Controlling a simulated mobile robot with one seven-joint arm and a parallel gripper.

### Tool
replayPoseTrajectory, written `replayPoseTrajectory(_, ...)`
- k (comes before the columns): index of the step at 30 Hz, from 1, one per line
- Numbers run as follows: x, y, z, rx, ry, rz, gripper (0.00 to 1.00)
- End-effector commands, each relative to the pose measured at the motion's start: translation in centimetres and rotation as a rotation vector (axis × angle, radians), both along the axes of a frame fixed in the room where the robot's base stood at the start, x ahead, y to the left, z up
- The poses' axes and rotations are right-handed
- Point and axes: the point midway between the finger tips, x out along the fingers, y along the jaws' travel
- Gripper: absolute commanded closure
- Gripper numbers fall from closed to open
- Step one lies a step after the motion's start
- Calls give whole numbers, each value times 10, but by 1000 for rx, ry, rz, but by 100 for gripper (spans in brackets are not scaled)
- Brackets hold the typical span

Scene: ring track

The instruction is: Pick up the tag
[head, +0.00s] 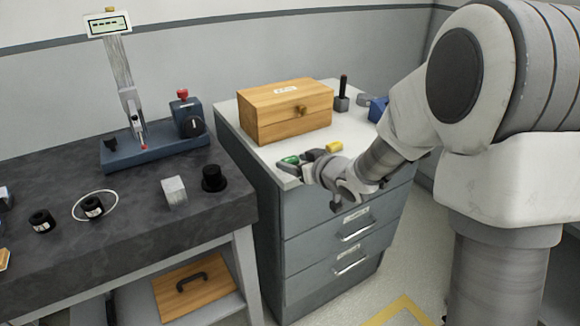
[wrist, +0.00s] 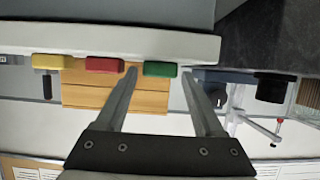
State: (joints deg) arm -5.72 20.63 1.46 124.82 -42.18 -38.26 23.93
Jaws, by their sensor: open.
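A green tag (head: 288,160) lies near the front left edge of the white cabinet top. In the wrist view the green tag (wrist: 160,69) shows between the two fingertips, apart from both. A red tag (wrist: 104,64) and a yellow tag (wrist: 47,61) are in a row beside it. The yellow tag (head: 334,147) also shows in the head view, where the red one is hidden by my gripper. My gripper (head: 306,163) is open and empty at the cabinet's front edge, its fingers pointing toward the green tag. How far the fingertips are from it is hard to tell.
A wooden box (head: 285,113) stands behind the tags on the cabinet top (head: 237,122). A dark-handled tool (head: 342,95) and a blue item (head: 377,109) are farther right. The dark bench (head: 130,222) at left holds a gauge stand (head: 127,95) and a black cylinder (head: 214,179).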

Motion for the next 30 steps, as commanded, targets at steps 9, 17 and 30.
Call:
replayPoseTrajectory(9,8,5,-4,-1,-1,-1,30)
replayPoseTrajectory(17,8,5,-3,-1,-1,-1,71)
replayPoseTrajectory(30,8,5,-1,-1,-2,-1,99)
